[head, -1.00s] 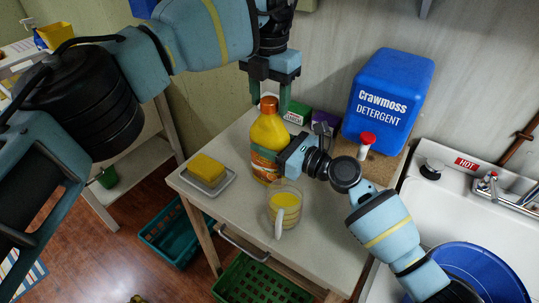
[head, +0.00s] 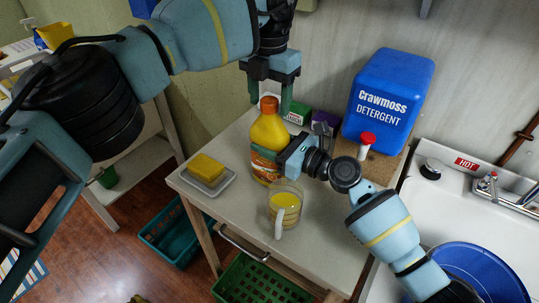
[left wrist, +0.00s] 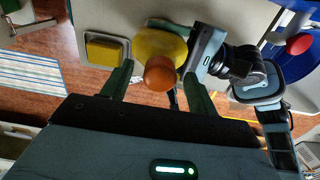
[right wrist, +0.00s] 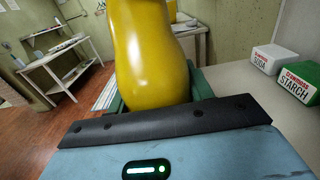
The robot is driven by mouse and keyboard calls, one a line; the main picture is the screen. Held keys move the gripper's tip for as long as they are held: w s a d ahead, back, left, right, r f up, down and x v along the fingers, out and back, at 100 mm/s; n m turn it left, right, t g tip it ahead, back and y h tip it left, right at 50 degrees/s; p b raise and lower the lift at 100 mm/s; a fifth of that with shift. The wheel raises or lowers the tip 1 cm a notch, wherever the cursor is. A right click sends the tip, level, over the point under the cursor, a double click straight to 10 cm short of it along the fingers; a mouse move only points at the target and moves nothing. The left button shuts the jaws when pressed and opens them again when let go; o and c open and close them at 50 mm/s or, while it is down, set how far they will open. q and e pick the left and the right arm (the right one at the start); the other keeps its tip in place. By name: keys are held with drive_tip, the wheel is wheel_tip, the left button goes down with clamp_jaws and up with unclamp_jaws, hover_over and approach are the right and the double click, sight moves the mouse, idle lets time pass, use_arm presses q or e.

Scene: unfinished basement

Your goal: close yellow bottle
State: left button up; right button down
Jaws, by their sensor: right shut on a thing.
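The yellow bottle (head: 269,132) stands upright on the small table, and its body fills the middle of the right wrist view (right wrist: 150,50). An orange cap (head: 268,104) sits on its top; I cannot tell how tight it is. My left gripper (head: 270,96) points down from above, open, with one finger on each side of the cap. The left wrist view shows the cap (left wrist: 160,75) between the fingers, with gaps beside it. My right gripper (head: 284,164) is shut on the bottle's body from the right; the bottle hides its fingertips in its own wrist view.
A glass cup (head: 285,208) with yellow liquid stands close in front of the bottle. A yellow sponge (head: 207,168) lies on a dish at left. The sink (head: 440,205) is at right.

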use_arm(q)
drive_tip(key=shift+r, duration=3.75)
use_arm(e)
drive_tip(key=c, duration=0.5)
unclamp_jaws()
use_arm(q)
drive_tip(key=shift+s+r, duration=0.1)
drive_tip(key=shift+r, duration=0.25)
use_arm(e)
drive_tip(key=shift+v, duration=3.95)
use_arm(q)
drive_tip(key=shift+f, duration=0.1)
use_arm(e)
drive_tip(key=shift+f, duration=0.15)
